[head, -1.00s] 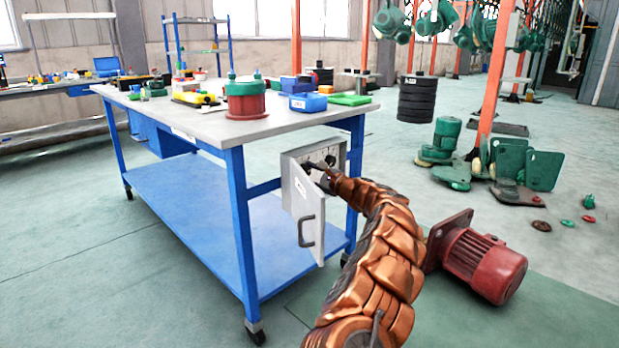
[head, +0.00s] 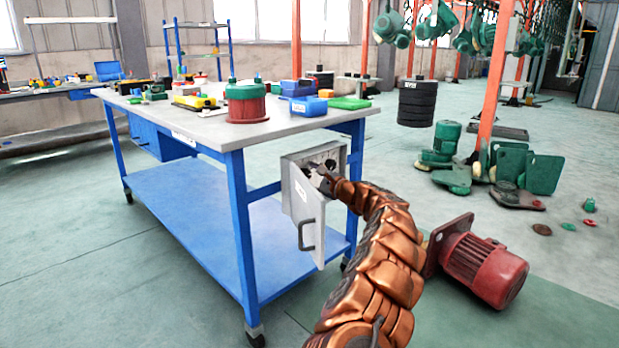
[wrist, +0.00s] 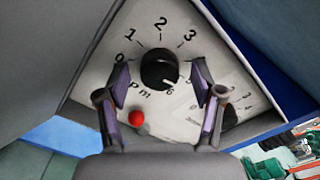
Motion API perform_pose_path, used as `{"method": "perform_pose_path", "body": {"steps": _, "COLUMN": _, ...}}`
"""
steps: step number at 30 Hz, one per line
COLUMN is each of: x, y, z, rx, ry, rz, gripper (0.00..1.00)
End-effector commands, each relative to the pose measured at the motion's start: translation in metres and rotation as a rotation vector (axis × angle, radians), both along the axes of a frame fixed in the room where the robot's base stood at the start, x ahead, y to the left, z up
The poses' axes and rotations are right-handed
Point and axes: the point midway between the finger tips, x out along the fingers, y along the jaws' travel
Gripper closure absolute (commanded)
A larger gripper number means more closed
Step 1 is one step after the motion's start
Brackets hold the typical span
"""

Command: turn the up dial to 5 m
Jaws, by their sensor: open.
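A black round dial (wrist: 160,68) sits on a pale panel printed with 1, 2 and 3 around its top. A 6 shows just below it, and the lettering at lower left is partly hidden. A light mark on the dial points down and slightly right, near the 6. My gripper (wrist: 160,72) is open, with one finger on each side of the dial; I cannot tell whether they touch it. In the head view my gripper (head: 324,178) is at the grey control box (head: 290,178) on the table's end.
A second black dial (wrist: 231,117) is at lower right on the panel, and a red knob (wrist: 136,118) is at lower left. The box's door (head: 307,222) hangs open. A blue-framed table (head: 236,185) stands beside it. A red motor (head: 485,268) lies on the floor at right.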

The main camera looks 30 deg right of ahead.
Motion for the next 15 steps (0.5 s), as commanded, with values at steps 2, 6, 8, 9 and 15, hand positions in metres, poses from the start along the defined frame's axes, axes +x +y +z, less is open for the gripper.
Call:
{"method": "perform_pose_path", "body": {"steps": 2, "x": 0.000, "y": 0.000, "z": 0.000, "rx": 0.000, "ry": 0.000, "rz": 0.000, "gripper": 0.33}}
{"method": "perform_pose_path", "body": {"steps": 6, "x": -0.002, "y": -0.001, "z": 0.000, "rx": 0.001, "ry": 0.000, "rz": 0.000, "gripper": 0.33}}
{"method": "perform_pose_path", "body": {"steps": 8, "x": -0.004, "y": -0.002, "z": 0.000, "rx": 0.001, "ry": 0.000, "rz": -0.001, "gripper": 0.33}}
{"method": "perform_pose_path", "body": {"steps": 9, "x": -0.006, "y": -0.002, "z": 0.001, "rx": 0.002, "ry": -0.001, "rz": -0.001, "gripper": 0.33}}
{"method": "perform_pose_path", "body": {"steps": 15, "x": -0.023, "y": -0.006, "z": 0.000, "rx": 0.004, "ry": 0.000, "rz": -0.001, "gripper": 0.33}}
